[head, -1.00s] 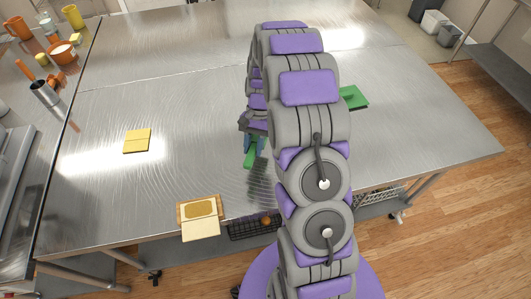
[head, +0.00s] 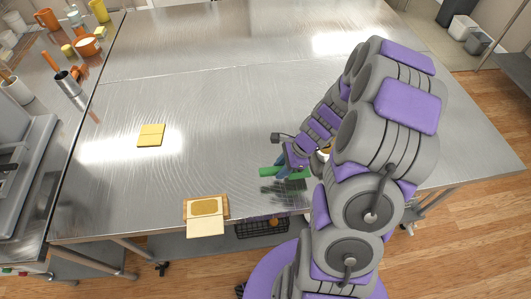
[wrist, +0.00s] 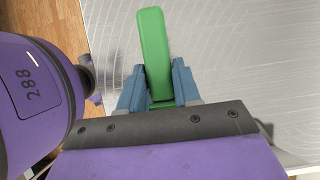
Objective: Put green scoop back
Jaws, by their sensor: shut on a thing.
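The green scoop (head: 272,172) is in my gripper (head: 285,170), low over the front middle of the metal table. A dark shadow lies just below it. In the wrist view, the green scoop (wrist: 154,50) stands out from between the two blue fingers of my gripper (wrist: 158,88), which are shut on it. Its long green body points away from the palm. I cannot tell whether it touches the table. My arm covers the table's right part.
On the metal table (head: 230,110) lie a yellow flat square (head: 151,135) and, at the front edge, a tan board with a yellow patch (head: 206,214). A left side counter holds mugs and an orange bowl (head: 87,45). The table's middle and back are clear.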

